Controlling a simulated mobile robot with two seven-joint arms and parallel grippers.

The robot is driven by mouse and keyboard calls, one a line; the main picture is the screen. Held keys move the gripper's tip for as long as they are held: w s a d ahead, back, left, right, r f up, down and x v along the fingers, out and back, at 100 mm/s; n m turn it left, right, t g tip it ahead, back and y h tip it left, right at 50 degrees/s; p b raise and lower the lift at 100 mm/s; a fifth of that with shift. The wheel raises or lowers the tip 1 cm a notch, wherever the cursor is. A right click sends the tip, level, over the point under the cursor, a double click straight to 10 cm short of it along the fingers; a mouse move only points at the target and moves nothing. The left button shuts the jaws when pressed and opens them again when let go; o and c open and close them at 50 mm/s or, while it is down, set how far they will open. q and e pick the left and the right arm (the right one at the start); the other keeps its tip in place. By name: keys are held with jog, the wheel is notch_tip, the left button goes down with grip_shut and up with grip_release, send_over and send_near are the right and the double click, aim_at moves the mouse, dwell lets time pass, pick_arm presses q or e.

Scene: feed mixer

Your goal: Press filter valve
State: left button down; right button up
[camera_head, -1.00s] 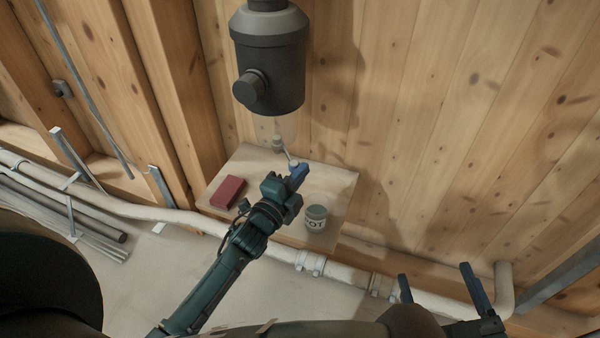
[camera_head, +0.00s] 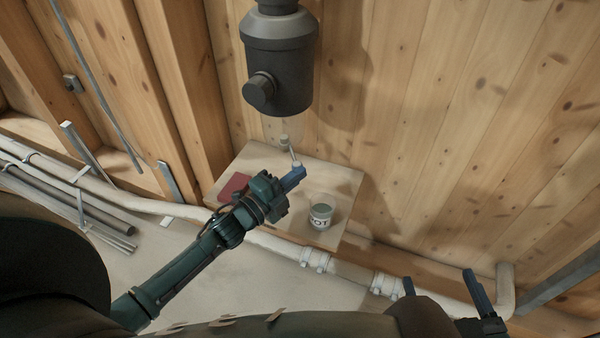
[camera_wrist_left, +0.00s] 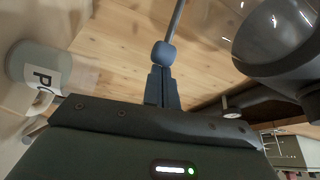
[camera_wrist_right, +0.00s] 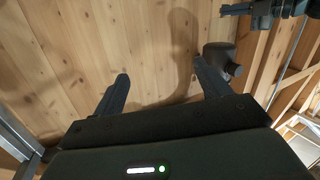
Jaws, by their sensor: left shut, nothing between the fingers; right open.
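The dark grey filter housing (camera_head: 279,70) hangs on the wooden wall, with a round side knob (camera_head: 259,89). Below it are a small pale fitting (camera_head: 284,141) and a thin rod (camera_head: 293,154), which look like the valve and its lever. My left gripper (camera_head: 301,171) is shut and empty, its tips at the rod's lower end. In the left wrist view a rounded blue-grey knob (camera_wrist_left: 163,54) on the rod lies right at the fingertips; I cannot tell whether they touch. The housing (camera_wrist_left: 278,40) is at upper right there. My right gripper (camera_head: 440,284) is open and empty, low at right.
A wooden shelf (camera_head: 338,185) under the housing holds a red block (camera_head: 234,187), partly behind my left gripper, and a labelled mug (camera_head: 321,212). A pale pipe (camera_head: 345,269) runs along the wall's foot. The wall at right is clear.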

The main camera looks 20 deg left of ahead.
pick_arm(q)
jog(key=s+a+m+g+h+b, duration=0.1)
jog(key=a+m+g+h+b, duration=0.1)
jog(key=a+m+g+h, duration=0.2)
jog(key=shift+s+a+m+g+h, duration=0.3)
jog(key=shift+s+a+m+h, duration=0.1)
jog(key=shift+a+h, duration=0.65)
pick_arm(e)
jog(key=shift+a+r+n+t+y, duration=0.2)
jog(key=shift+a+n+t+y, duration=0.1)
jog(key=shift+n+t+y, duration=0.3)
pick_arm(q)
jog(key=shift+d+r, duration=0.1)
